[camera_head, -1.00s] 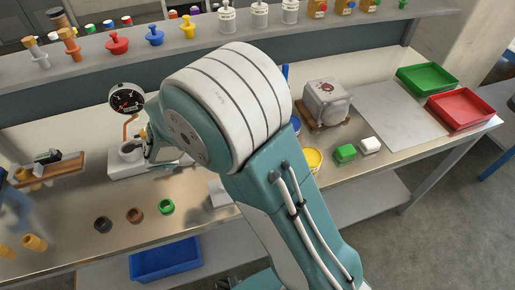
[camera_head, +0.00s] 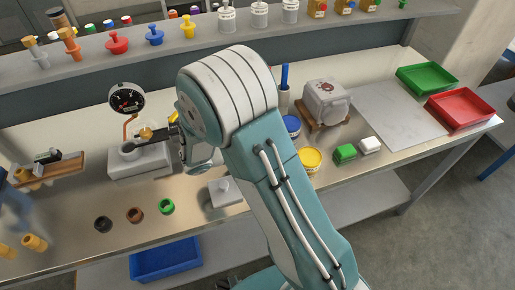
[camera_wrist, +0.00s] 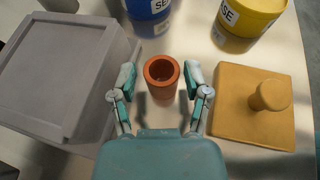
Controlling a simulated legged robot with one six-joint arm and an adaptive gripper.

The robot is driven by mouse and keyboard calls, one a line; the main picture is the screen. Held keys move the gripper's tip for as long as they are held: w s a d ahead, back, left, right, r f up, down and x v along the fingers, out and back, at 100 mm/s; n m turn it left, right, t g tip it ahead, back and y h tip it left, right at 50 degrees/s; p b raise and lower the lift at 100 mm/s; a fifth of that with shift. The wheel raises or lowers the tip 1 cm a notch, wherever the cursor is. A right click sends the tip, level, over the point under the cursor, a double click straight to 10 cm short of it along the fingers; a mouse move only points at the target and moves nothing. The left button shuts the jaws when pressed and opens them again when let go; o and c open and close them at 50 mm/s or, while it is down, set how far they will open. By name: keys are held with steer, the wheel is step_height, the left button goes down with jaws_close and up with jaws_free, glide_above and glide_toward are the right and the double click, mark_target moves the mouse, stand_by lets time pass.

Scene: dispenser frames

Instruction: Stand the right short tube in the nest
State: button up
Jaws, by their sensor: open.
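In the wrist view an orange-brown short tube (camera_wrist: 161,76) stands upright with its open mouth up. My gripper (camera_wrist: 160,82) is open, with one finger on each side of the tube; a gap shows on both sides. In the head view my arm hides the gripper's fingers and this tube. Orange-yellow tubes (camera_head: 35,243) lie at the bench's far left. A dark ring (camera_head: 103,224), a brown ring (camera_head: 135,215) and a green ring (camera_head: 167,206) sit near the front edge. I cannot tell which thing is the nest.
A grey gauge block (camera_head: 143,163) stands left of my arm. A plate with a peg (camera_head: 225,190) lies near the front edge. A blue tub (camera_head: 292,124) and a yellow tub (camera_head: 310,158) stand to the right. Green (camera_head: 427,79) and red trays (camera_head: 461,108) are at the far right.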

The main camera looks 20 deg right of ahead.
steer(key=shift+w+d+f, duration=0.1)
steer(key=shift+d+f, duration=0.1)
steer(key=shift+d, duration=0.3)
steer(key=shift+c, duration=0.3)
jaws_close()
steer(key=shift+r, duration=0.1)
